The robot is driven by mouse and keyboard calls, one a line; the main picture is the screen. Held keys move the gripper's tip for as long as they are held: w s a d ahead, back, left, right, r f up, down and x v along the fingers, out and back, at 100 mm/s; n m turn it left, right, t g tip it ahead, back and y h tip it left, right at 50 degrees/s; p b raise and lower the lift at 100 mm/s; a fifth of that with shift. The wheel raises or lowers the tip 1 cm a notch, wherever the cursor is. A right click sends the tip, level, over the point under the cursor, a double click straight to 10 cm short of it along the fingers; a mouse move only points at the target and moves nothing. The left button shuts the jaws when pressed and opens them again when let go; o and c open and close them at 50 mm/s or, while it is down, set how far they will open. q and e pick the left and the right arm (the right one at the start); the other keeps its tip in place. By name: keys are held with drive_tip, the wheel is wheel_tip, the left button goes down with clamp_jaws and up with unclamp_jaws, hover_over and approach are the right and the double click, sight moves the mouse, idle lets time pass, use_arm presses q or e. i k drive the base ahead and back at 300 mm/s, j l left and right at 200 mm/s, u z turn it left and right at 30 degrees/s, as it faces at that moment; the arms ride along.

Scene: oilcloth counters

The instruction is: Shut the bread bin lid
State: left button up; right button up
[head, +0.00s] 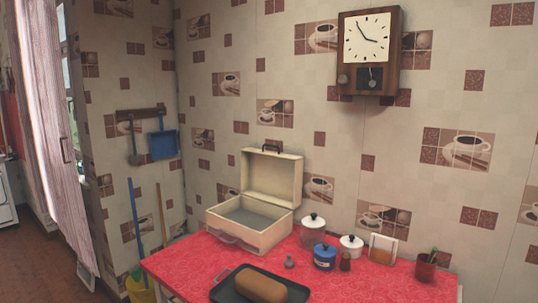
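The cream bread bin (248,232) stands on the left part of the red counter, against the wall side. Its lid (272,177) is raised upright at the back, with a dark handle (271,149) at its top edge. The grey inside of the bin is visible and looks empty. Neither of my grippers is in the head view.
A dark tray (225,292) with a brown loaf (262,286) lies in front of the bin on the red counter (190,260). A white canister (313,233), a blue pot (325,258) and another white pot (351,246) stand right of the bin. A cup (425,268) is farther right.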

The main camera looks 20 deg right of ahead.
sight(271, 177)
drive_tip(key=z, duration=0.65)
drive_tip(key=i+j+z, duration=0.15)
drive_tip(key=z, duration=0.25)
drive_tip(key=j+z, duration=0.45)
drive_tip(key=i+j+z, duration=0.1)
drive_tip(key=j+z, duration=0.55)
drive_tip(key=z, duration=0.15)
drive_tip(key=j+z, duration=0.45)
drive_tip(key=l, duration=0.1)
